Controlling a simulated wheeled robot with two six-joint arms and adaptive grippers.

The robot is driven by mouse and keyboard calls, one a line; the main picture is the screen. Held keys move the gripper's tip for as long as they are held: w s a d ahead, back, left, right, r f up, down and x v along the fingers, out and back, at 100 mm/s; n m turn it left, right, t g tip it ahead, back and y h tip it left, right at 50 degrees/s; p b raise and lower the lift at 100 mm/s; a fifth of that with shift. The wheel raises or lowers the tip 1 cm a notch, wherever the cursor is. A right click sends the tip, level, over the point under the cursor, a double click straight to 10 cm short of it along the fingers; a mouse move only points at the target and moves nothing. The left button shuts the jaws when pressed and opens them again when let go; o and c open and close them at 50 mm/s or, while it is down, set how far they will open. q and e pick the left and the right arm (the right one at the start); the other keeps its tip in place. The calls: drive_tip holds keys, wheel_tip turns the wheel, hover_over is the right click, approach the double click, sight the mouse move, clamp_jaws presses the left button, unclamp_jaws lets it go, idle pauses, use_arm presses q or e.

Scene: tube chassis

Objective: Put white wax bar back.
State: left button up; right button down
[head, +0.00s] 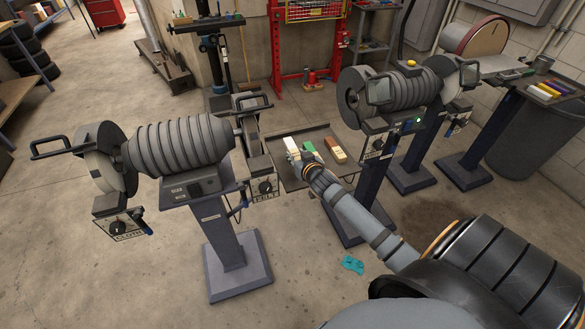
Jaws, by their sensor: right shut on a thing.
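The white wax bar (290,144) is in the jaws of my right gripper (297,157), at the left part of a dark tray (291,182) between the two grinding machines. I cannot tell whether the white bar touches the tray. The gripper partly hides the lower end of the white bar. My left gripper is not in view.
A buffing machine (180,146) on a pedestal stands left of the tray, another (400,92) to the right. A rack of coloured bars (552,92) is at the far right. A teal cloth (352,264) lies on the floor.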

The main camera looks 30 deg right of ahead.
sight(293, 170)
drive_tip(key=shift+w+a+f, duration=0.2)
drive_tip(key=shift+w+f, duration=0.25)
drive_tip(key=shift+f, duration=0.1)
drive_tip(key=shift+w+a+f, duration=0.15)
drive_tip(key=shift+w+f, duration=0.3)
drive_tip(key=shift+f, duration=1.6)
drive_tip(key=c, duration=1)
unclamp_jaws()
drive_tip(key=shift+f, duration=0.15)
drive_tip(key=shift+s+r, duration=0.15)
drive_tip(key=shift+r, duration=0.05)
drive_tip(key=v, duration=1.1)
drive_tip(key=shift+s+a+r, duration=0.1)
drive_tip(key=shift+s, duration=0.3)
